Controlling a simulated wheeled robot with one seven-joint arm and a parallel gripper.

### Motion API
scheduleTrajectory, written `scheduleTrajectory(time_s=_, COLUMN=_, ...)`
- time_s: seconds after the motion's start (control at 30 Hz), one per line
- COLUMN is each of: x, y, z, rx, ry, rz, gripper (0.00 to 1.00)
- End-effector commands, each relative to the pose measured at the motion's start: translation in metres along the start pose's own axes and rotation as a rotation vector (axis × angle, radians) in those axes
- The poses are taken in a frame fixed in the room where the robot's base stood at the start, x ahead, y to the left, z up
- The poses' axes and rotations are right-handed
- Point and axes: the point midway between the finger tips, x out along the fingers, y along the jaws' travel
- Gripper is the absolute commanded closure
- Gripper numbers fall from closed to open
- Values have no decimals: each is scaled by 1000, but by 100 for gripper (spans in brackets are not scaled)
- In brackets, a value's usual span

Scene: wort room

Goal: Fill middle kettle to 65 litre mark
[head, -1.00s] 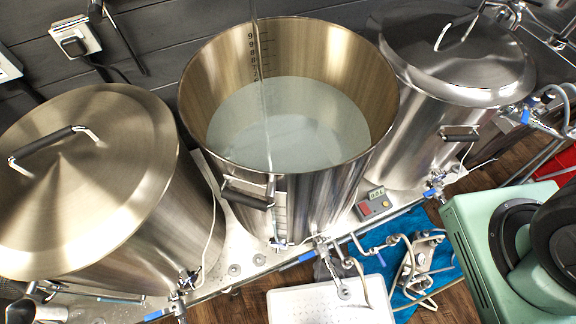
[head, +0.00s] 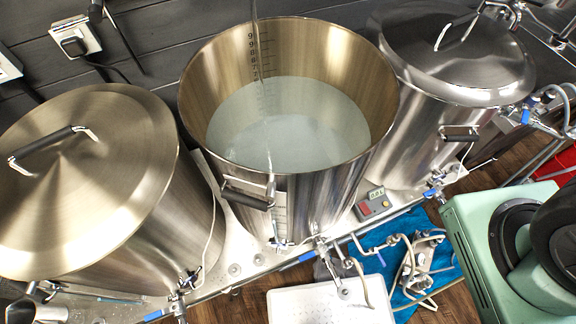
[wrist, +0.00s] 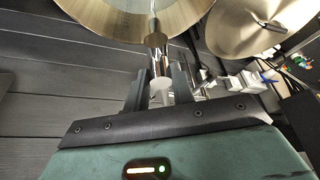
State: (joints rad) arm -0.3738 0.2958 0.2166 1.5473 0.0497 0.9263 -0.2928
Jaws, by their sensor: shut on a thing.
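The middle kettle (head: 335,60) is a large open steel pot in the head view. Cloudy pale water (head: 310,125) stands in it, well below the rim. A thin water stream (head: 262,95) falls into it from above. Dark scale marks (head: 252,50) run down its inner back wall to near the waterline; the exact level is too small to read. My gripper (wrist: 158,88) shows in the wrist view, shut on a metal cylinder (wrist: 155,45) with a white end. A kettle rim shows beyond it. The gripper's fingers do not show in the head view.
Lidded kettles stand at left (head: 90,190) and right (head: 455,50). A small meter (head: 374,204) lies on the stand right of the middle kettle. A white perforated tray (head: 320,305), a blue cloth (head: 375,262) and hoses lie in front.

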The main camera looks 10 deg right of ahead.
Motion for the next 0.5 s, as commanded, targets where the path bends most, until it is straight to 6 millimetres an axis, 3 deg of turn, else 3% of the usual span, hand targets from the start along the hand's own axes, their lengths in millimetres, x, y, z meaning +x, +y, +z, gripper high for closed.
scheduleTrajectory(time_s=0.17, x=-2, y=2, z=-1, rx=-68, ry=1, rz=-29, gripper=99)
scheduleTrajectory(time_s=0.5, x=-2, y=5, z=-2, rx=-406, ry=0, rz=-170, gripper=99)
